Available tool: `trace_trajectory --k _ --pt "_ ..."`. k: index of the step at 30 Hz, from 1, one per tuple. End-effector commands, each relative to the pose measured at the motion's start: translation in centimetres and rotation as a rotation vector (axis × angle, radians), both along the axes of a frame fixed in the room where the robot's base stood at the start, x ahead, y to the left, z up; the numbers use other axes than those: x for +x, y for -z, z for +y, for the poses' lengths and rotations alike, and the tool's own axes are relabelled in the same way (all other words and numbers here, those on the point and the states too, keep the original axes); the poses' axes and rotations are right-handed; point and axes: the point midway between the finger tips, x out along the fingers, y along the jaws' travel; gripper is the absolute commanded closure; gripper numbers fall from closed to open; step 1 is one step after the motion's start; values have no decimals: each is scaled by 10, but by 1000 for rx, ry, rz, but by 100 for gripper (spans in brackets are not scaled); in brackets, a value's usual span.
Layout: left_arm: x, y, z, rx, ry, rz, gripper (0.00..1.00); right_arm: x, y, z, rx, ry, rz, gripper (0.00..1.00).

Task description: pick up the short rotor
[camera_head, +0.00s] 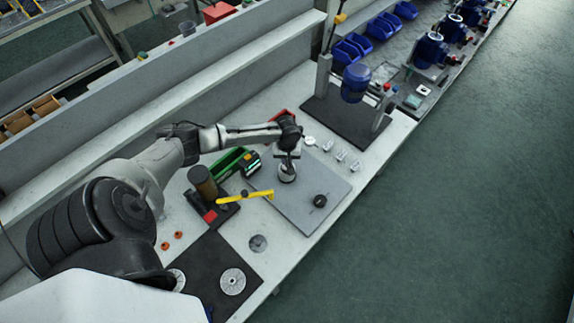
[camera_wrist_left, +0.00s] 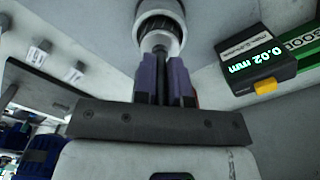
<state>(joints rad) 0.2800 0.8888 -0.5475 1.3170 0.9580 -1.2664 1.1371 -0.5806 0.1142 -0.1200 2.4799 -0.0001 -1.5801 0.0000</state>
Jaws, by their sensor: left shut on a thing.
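My left gripper (camera_head: 288,155) points down over the grey plate (camera_head: 295,216) on the bench. Its purple-lined fingers also show in the left wrist view (camera_wrist_left: 165,82), closed on the thin shaft of a silver, round-bodied rotor (camera_wrist_left: 160,14). In the head view the rotor (camera_head: 287,175) shows just below the fingers, at or close above the plate; I cannot tell if it touches. I take it as the short rotor; no other rotor is clearly visible for comparing length. My right gripper is not in view.
A dark round part (camera_head: 320,200) sits on the plate, right of the rotor. A gauge reading 0.02 mm (camera_wrist_left: 255,58), a yellow-handled tool (camera_head: 245,197) and a brown cylinder (camera_head: 203,181) stand left. Small pale pieces (camera_head: 340,155) line the back. A blue motor (camera_head: 355,82) hangs in a stand.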

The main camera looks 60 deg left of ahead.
Motion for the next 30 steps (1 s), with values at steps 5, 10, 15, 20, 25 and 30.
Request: trace_trajectory --k 5,10,15,20,25,30 --pt "1 -4 0 0 0 -1 100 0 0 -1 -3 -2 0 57" --pt "1 -16 1 0 1 -2 100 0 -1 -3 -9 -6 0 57" --pt "1 -40 1 1 0 -4 100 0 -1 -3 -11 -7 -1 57" --pt "16 -54 -18 -4 1 -6 100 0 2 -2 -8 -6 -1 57" --pt "31 -70 -39 -3 2 -6 100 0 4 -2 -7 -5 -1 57" --pt "47 -85 -59 -3 2 -6 100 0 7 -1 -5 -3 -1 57"
